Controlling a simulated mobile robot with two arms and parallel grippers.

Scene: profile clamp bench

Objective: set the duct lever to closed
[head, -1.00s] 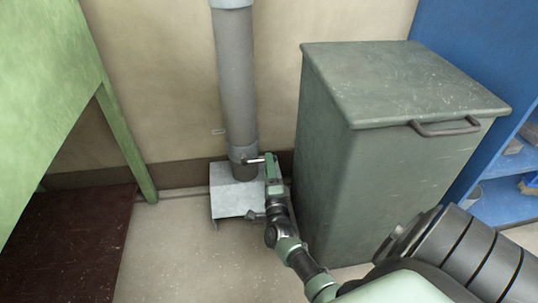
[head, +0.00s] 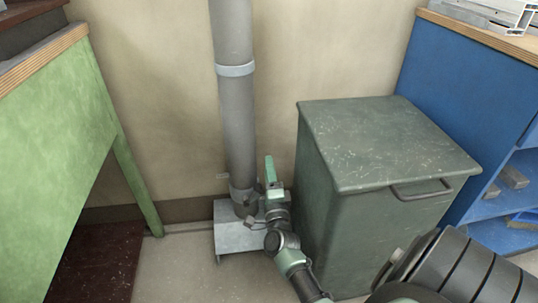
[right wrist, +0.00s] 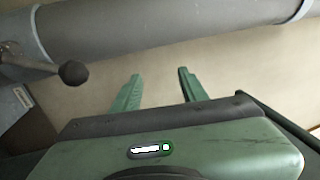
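The duct is a grey vertical pipe (head: 233,120) against the wall, with a lower collar above a grey metal box (head: 235,238). In the right wrist view, the duct lever (right wrist: 35,62) is a short rod with a dark ball knob, sticking out beside the pipe at the left. In the head view it is small and hard to make out beside the lower collar. My right gripper (head: 269,162) points up just right of the pipe, above the lower collar. In the right wrist view its fingers (right wrist: 160,74) are apart with nothing between them, clear of the knob. My left gripper is out of view.
A dark green lidded bin (head: 385,150) stands close right of my right arm. A green bench (head: 60,110) is at the left, and a blue shelf unit (head: 440,75) is at the right. Bare floor shows between the green bench and the metal box.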

